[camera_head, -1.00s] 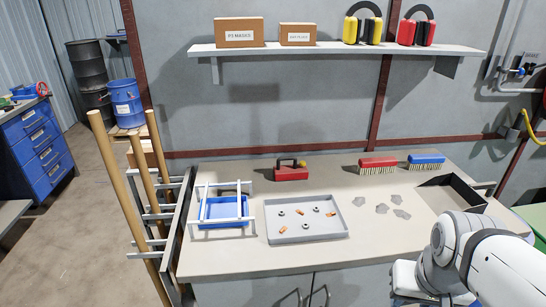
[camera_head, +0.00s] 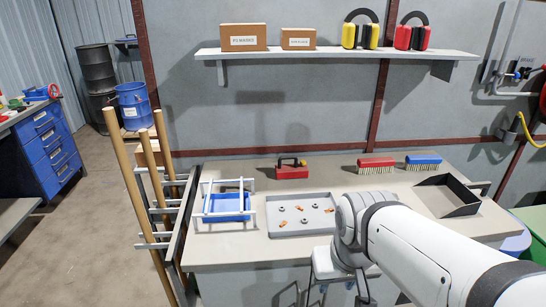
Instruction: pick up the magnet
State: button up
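The magnet appears to be the red block with a black handle on top (camera_head: 292,172), standing upright near the back of the workbench, left of the brushes. Nothing touches it. My arm reaches in from the lower right, and its end hangs over the bench's front edge. My gripper (camera_head: 338,288) is low in the picture, in front of the bench and well short of the red block. Its fingers are small and partly hidden by my arm, so I cannot tell whether they are open or shut.
A grey tray (camera_head: 272,228) holds small nuts and orange pieces. A blue tray in a white frame (camera_head: 228,217) stands left of it. Red (camera_head: 376,163) and blue (camera_head: 423,160) brushes and a black-walled bin (camera_head: 463,209) are to the right. Bare bench surrounds the red block.

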aim_at(295, 171)
jog(key=z, duration=0.05)
jog(key=i, duration=1)
jog(key=u, duration=0.05)
